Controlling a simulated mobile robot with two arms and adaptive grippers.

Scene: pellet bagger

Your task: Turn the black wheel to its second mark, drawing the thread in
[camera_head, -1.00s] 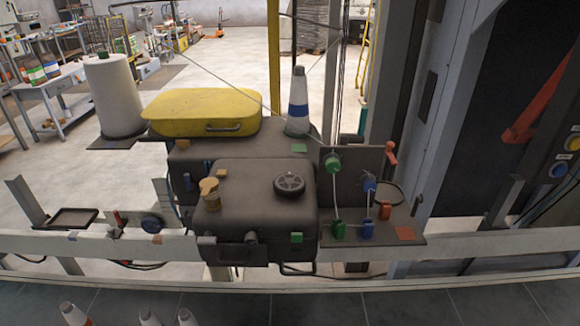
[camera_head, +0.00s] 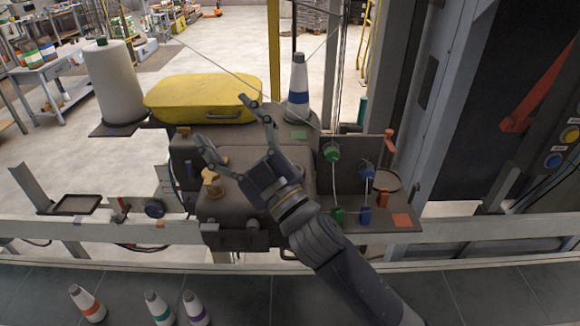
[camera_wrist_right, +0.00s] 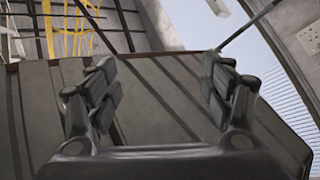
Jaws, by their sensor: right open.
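My right gripper (camera_head: 221,118) is open over the top of the dark sewing head (camera_head: 222,207), its fingers pointing up and left. The right wrist view also shows its two fingers (camera_wrist_right: 158,65) spread with nothing between them. The black wheel on top of the head is hidden behind this gripper. A white cone with a blue band (camera_head: 298,95) stands behind. My left gripper is not in view.
A yellow lidded case (camera_head: 200,98) and a large white spool (camera_head: 106,85) stand behind the head. A brass-coloured knob (camera_head: 211,183) sits just left of my gripper. An orange lever (camera_head: 390,140) is at right. Several small cones (camera_head: 160,307) stand in front.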

